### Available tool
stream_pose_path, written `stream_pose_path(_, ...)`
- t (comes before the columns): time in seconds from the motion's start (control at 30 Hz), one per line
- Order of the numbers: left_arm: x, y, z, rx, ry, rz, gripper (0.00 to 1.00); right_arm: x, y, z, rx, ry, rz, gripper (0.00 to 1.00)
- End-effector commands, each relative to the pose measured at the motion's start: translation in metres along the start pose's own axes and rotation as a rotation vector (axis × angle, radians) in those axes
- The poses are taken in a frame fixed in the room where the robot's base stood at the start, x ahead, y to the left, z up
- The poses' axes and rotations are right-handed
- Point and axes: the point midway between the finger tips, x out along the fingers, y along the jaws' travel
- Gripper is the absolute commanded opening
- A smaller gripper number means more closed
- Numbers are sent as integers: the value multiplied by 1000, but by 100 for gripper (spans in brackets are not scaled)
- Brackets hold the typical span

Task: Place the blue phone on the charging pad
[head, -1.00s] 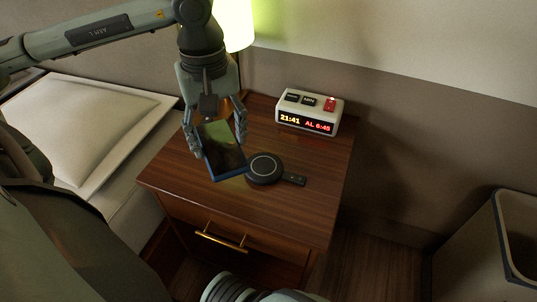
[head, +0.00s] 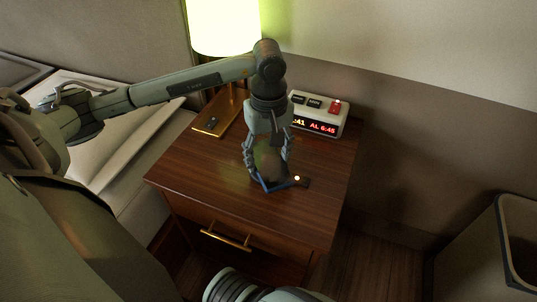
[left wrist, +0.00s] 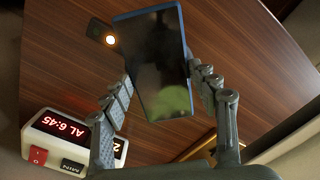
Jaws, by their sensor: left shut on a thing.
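The blue phone (head: 268,165), with a dark glossy screen and blue edges, is between the fingers of my left gripper (head: 268,168), which is shut on it. The left wrist view also shows the phone (left wrist: 162,70), held along its sides. The dark charging pad (head: 304,183) lies on the nightstand; its round part is hidden behind the phone, and its short tab shows with a small bright light. The tab also shows in the left wrist view (left wrist: 97,30). The phone is over the pad; I cannot tell whether they touch. My right gripper is not in view.
The wooden nightstand (head: 210,185) has clear room left and in front of the gripper. A white alarm clock (head: 325,115) stands close behind it to the right. A lamp (head: 225,25) with a brass base stands back left. A bin (head: 480,245) is at right.

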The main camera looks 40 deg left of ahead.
Motion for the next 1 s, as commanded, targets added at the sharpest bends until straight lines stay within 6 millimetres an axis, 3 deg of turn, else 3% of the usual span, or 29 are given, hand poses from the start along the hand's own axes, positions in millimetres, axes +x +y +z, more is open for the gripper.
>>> stream_pose_path(0.37, 2, 0, 0, 0, 0, 1, 24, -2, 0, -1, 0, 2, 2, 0)
stream_pose_path(0.4, 2, 0, 0, 0, 0, 1, 62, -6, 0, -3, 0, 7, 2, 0)
stream_pose_path(0.57, 2, 0, 0, -1, 0, 0, 80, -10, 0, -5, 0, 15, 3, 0)
stream_pose_path(0.93, -1, 0, 0, -1, 0, 1, 80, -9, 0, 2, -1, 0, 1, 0)
stream_pose_path(1.0, -5, 0, -1, -1, 1, 2, 80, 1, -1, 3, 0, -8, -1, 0)
